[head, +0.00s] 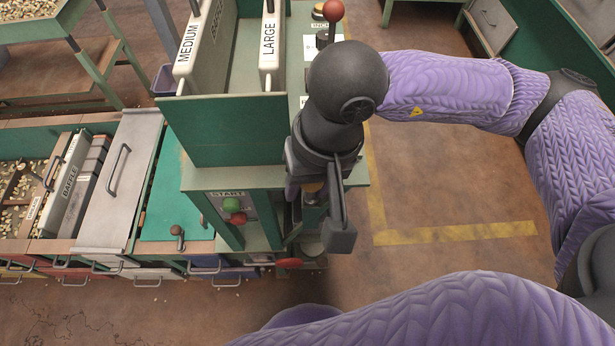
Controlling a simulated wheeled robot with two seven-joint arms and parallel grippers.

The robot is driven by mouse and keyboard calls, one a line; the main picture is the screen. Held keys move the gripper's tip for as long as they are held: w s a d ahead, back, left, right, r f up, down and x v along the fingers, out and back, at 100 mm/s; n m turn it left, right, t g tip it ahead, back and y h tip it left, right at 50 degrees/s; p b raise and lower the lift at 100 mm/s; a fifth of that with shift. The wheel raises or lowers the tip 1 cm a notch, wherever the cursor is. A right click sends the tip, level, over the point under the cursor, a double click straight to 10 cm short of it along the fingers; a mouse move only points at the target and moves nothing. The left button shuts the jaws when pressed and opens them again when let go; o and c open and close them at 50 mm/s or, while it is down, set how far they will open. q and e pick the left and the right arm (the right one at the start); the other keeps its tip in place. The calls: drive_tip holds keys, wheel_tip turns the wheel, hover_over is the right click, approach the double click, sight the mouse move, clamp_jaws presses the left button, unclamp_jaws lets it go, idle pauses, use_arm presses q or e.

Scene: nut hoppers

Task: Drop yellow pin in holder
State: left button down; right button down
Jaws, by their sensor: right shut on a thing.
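My right gripper (325,205) points down in front of the green machine's right side, beside the panel marked START. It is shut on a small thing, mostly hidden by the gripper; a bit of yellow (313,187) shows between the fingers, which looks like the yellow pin. I cannot make out the pin's full shape or tilt. The holder is not clearly visible; the area under the gripper is mostly covered by it. My left gripper is not in view.
The machine (235,130) has MEDIUM (188,45) and LARGE (269,40) plates on top. A green button (231,204) and red button (238,218) are left of my gripper. A red-ball lever (333,11) stands behind. Open floor (450,200) lies right.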

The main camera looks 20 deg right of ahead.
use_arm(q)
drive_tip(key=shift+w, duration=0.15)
use_arm(e)
drive_tip(key=shift+c, duration=1)
unclamp_jaws()
drive_tip(key=r+p, duration=0.1)
drive_tip(key=r, duration=0.2)
drive_tip(key=d+r+p, duration=0.1)
drive_tip(key=r, duration=0.2)
drive_tip(key=r+p, duration=0.1)
drive_tip(key=r, duration=0.2)
drive_tip(key=shift+d+r, duration=0.3)
drive_tip(key=shift+d, duration=0.05)
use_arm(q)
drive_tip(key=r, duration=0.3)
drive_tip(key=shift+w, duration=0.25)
use_arm(e)
drive_tip(key=shift+s+d+r, duration=0.1)
use_arm(q)
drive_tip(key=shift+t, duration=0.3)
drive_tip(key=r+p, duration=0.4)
drive_tip(key=p, duration=0.1)
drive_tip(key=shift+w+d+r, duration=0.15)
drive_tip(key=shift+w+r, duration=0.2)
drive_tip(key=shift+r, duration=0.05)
use_arm(e)
wheel_tip(320, 180, up, 9)
drive_tip(key=d, duration=0.1)
drive_tip(key=shift+d, duration=0.3)
